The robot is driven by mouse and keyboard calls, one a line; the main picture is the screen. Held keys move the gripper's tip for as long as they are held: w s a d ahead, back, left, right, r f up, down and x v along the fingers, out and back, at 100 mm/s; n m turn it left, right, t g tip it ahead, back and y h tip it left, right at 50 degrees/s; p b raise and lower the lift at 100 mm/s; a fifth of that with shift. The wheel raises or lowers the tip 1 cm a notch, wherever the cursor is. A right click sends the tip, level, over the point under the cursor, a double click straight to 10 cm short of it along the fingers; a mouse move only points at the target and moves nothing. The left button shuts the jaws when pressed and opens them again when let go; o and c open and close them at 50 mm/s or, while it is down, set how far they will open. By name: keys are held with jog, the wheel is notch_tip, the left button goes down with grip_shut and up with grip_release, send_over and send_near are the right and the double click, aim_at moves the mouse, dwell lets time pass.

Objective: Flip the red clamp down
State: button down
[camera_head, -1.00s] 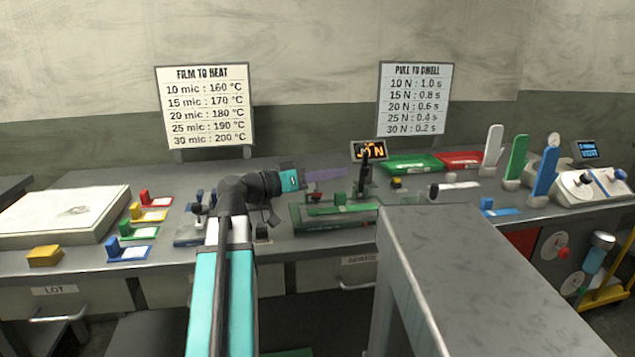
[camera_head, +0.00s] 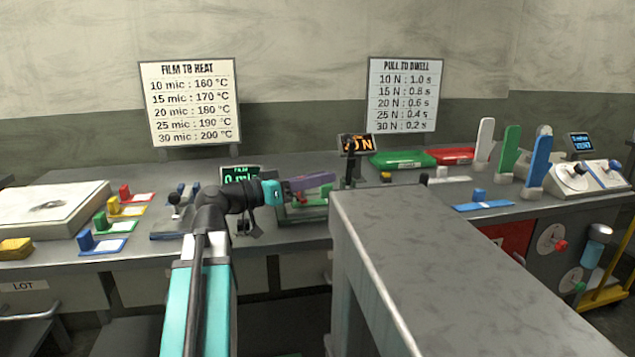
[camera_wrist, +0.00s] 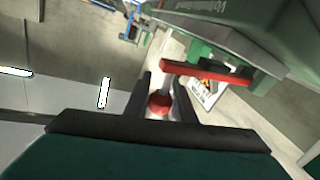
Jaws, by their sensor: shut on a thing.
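My gripper shows in the wrist view (camera_wrist: 165,86) as two dark fingers, shut on a round red knob (camera_wrist: 160,104). A red bar (camera_wrist: 205,68) of the clamp lies just beyond the fingertips, beside green parts of a fixture. I cannot tell how the knob joins the bar. In the head view, the end of my arm reaches right over the green fixture (camera_head: 290,217) on the bench. A little red (camera_head: 298,197) shows below it. The fingers are not clear there, and my arm hides much of the fixture.
An orange "N" display (camera_head: 356,144) stands behind right of the fixture, and a green display (camera_head: 240,174) behind left. Coloured blocks on cards (camera_head: 124,211) lie left. Green and red trays (camera_head: 403,160) lie behind. A grey block-shaped surface stands close at front right (camera_head: 450,250).

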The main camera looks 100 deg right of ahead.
jog(key=shift+a, duration=0.15)
jog(key=c, duration=1.5)
grip_release()
jog(key=shift+c, duration=0.2)
jog(key=shift+w, duration=0.15)
jog(key=p+v, duration=0.1)
jog(key=v, duration=1.2)
jog(key=shift+w, duration=0.2)
